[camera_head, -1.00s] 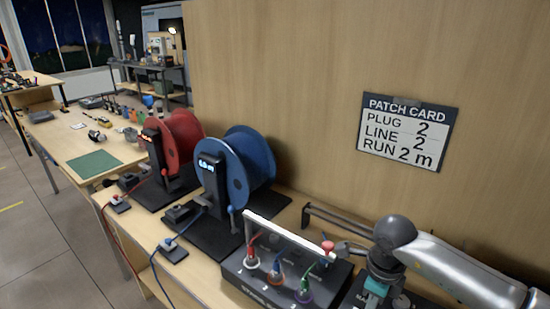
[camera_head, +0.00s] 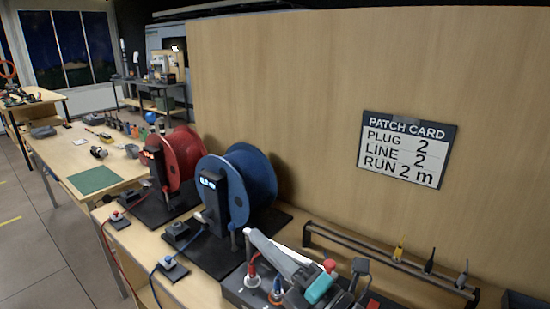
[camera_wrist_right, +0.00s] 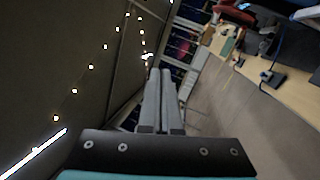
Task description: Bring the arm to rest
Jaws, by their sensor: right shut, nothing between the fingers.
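My right gripper (camera_head: 283,254) is low in the head view, over the dark box with plugs (camera_head: 232,286) and partly covering it. Its teal band (camera_head: 320,287) shows clearly. In the right wrist view the two grey fingers (camera_wrist_right: 160,74) lie together, shut and empty, and point out past the bench over open floor. My left gripper is out of view.
A blue reel (camera_head: 252,187) and a red reel (camera_head: 182,157) stand on the bench left of my gripper. A rack with several small plugs (camera_head: 392,267) is along the panel. The patch card (camera_head: 405,150) hangs above. Open floor (camera_head: 30,240) is at left.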

